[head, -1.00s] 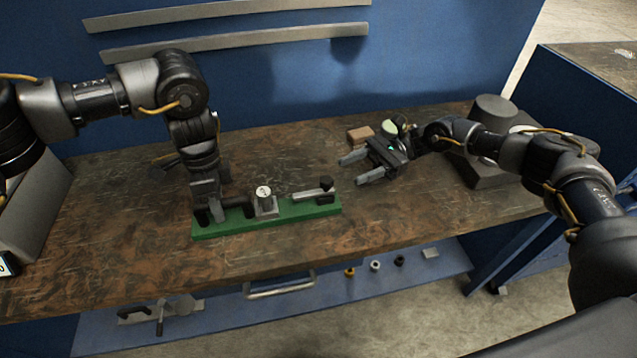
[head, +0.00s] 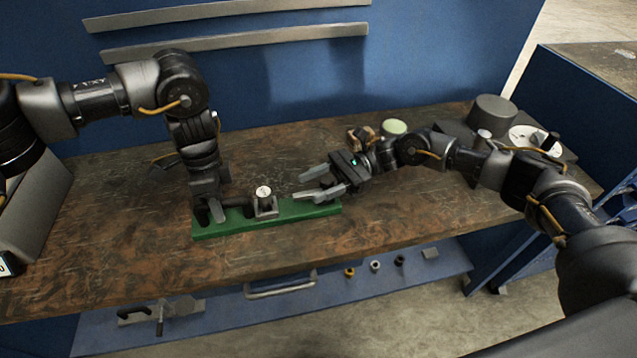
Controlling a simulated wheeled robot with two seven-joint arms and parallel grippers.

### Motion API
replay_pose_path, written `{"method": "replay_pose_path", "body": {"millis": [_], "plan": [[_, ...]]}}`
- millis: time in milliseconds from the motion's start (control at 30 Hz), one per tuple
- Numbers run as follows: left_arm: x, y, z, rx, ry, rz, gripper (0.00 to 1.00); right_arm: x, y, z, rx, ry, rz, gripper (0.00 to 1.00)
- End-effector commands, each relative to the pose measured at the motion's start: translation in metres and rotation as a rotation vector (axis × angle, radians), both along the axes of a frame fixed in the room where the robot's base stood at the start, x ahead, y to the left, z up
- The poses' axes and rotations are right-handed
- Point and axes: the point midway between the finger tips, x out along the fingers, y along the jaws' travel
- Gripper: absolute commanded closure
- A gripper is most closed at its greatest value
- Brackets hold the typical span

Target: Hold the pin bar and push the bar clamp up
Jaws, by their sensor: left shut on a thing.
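A green base (head: 280,220) lies on the bench. A dark pin bar (head: 240,201) runs along its left part into a small grey bar clamp (head: 265,208) with a round white-topped knob. My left gripper (head: 208,212) points down at the left end of the base and is shut on the pin bar; its fingers hide that end. My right gripper (head: 308,187) is open, its fingers pointing left over the right end of the base, to the right of the clamp and apart from it. It hides most of the silver strip with a black knob there.
A brown block (head: 358,135) and a pale green round thing (head: 394,127) are behind my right wrist. A grey device with a white dial (head: 533,138) stands at the right. The wooden bench (head: 130,250) is clear in front; small parts lie on the lower shelf.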

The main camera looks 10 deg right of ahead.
Motion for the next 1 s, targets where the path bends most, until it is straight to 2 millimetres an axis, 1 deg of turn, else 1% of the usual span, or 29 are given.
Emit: {"method": "replay_pose_path", "body": {"millis": [33,300,367,533,600,667,800,900,1000], "plan": [[0.000,0.000,0.001,-0.001,-0.001,0.000,1.00,0.000,0.000,0.000,0.000,0.000,0.000,0.58],[0.000,0.000,0.001,-0.001,-0.001,-0.001,1.00,0.000,0.000,0.000,0.000,0.000,0.000,0.93],[0.000,0.000,0.001,-0.001,-0.001,-0.001,1.00,0.000,0.000,0.000,0.000,0.000,-0.001,1.00],[0.000,0.000,0.001,-0.001,0.000,-0.001,1.00,0.000,0.000,0.000,0.000,-0.001,-0.001,1.00],[0.000,0.000,0.001,-0.001,0.000,-0.002,1.00,0.000,0.004,0.000,0.000,-0.001,0.000,1.00],[0.000,-0.001,0.001,-0.001,0.000,-0.002,1.00,0.000,0.012,0.000,0.000,0.000,0.002,1.00],[0.000,-0.001,0.001,-0.002,0.000,-0.003,1.00,-0.001,0.038,0.001,0.001,-0.001,0.004,1.00],[0.000,-0.001,0.001,-0.002,0.000,-0.003,1.00,-0.001,0.053,0.001,0.000,-0.001,0.002,1.00],[0.000,-0.001,0.001,-0.002,0.000,-0.004,1.00,-0.001,0.056,0.001,0.000,-0.001,0.000,1.00]]}}
